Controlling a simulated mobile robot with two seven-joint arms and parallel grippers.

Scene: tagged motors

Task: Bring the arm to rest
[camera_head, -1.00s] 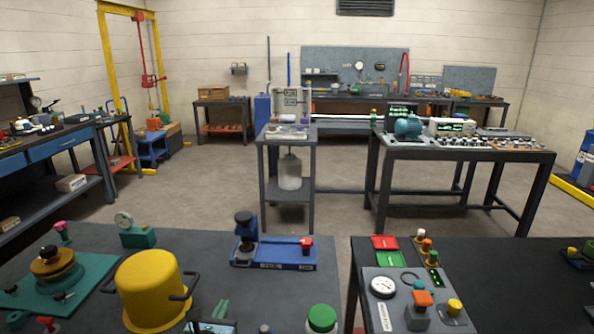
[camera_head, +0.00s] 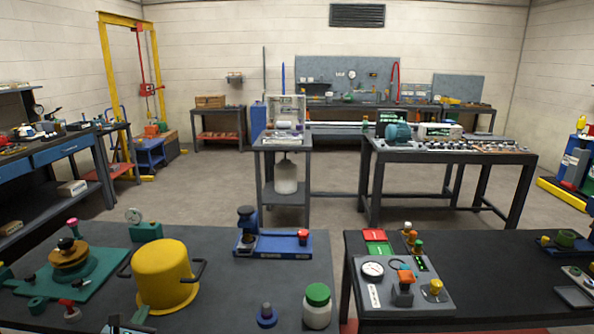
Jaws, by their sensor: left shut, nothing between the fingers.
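My left gripper (camera_head: 138,316) shows only in part at the bottom edge of the head view, just below the yellow pot. Its dark body is mostly cut off by the frame edge, and a narrow green part shows at its tip. It appears shut and empty, over the near part of the dark bench (camera_head: 215,300). My right gripper is out of view.
The yellow pot (camera_head: 165,275), a white jar with a green lid (camera_head: 317,306) and a blue-based knob (camera_head: 267,316) stand nearby. A teal plate (camera_head: 95,277) lies left. A control panel (camera_head: 405,293) sits on the right-hand bench.

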